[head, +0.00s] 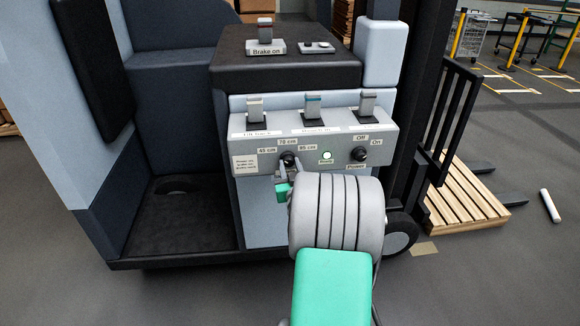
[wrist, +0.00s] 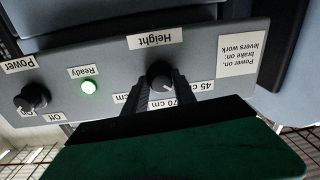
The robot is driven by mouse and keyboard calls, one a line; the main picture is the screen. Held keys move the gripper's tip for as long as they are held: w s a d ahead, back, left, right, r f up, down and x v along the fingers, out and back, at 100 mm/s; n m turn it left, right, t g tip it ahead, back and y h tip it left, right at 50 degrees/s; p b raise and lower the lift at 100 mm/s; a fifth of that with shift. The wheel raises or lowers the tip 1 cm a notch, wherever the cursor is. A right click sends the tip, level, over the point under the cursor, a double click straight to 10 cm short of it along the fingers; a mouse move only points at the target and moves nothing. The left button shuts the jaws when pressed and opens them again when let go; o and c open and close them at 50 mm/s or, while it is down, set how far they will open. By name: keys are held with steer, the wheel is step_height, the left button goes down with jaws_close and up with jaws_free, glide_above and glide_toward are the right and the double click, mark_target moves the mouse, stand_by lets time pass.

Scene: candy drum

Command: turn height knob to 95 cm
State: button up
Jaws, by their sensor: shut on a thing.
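The dark round height knob (head: 287,157) is on the grey control panel of the forklift, with labels for 45 cm at its left, 70 cm above and 95 cm at its right. In the wrist view, which is upside down, the knob (wrist: 160,74) sits between my fingers. A small pale mark on it seems to face the 70 cm side, but its exact angle is hard to tell. My gripper (head: 285,170) is shut on the knob, one finger on each side. The 95 cm label (head: 308,148) is clear in the head view and partly hidden by a finger in the wrist view.
The power knob (head: 358,154) and lit green Ready lamp (head: 327,156) are right of the height knob. Three levers (head: 312,108) stand above the panel. A brake switch (head: 265,35) labelled "Brake on" is on top. A wooden pallet (head: 465,200) lies on the right.

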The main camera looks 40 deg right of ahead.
jaws_close()
steer(key=shift+m, duration=0.4)
steer(key=m+b, duration=0.1)
steer(key=m, duration=0.2)
steer(key=shift+a+m+b, duration=0.1)
steer(key=shift+m+b, duration=0.25)
steer(key=shift+m, duration=0.05)
steer(key=m, duration=0.4)
steer(key=shift+w+r+m, duration=0.1)
steer(key=shift+r+m, duration=0.05)
steer(key=shift+m, duration=0.15)
steer(key=m+p, duration=0.1)
steer(key=m, duration=0.2)
steer(key=shift+m, duration=0.4)
steer(key=m+p, duration=0.1)
steer(key=m, duration=0.1)
steer(key=shift+r+m+h+p, duration=0.2)
steer(key=shift+m+h+p, duration=0.15)
steer(key=shift+m+h, duration=0.05)
steer(key=shift+m+p, duration=1.55)
steer(key=shift+m, duration=0.75)
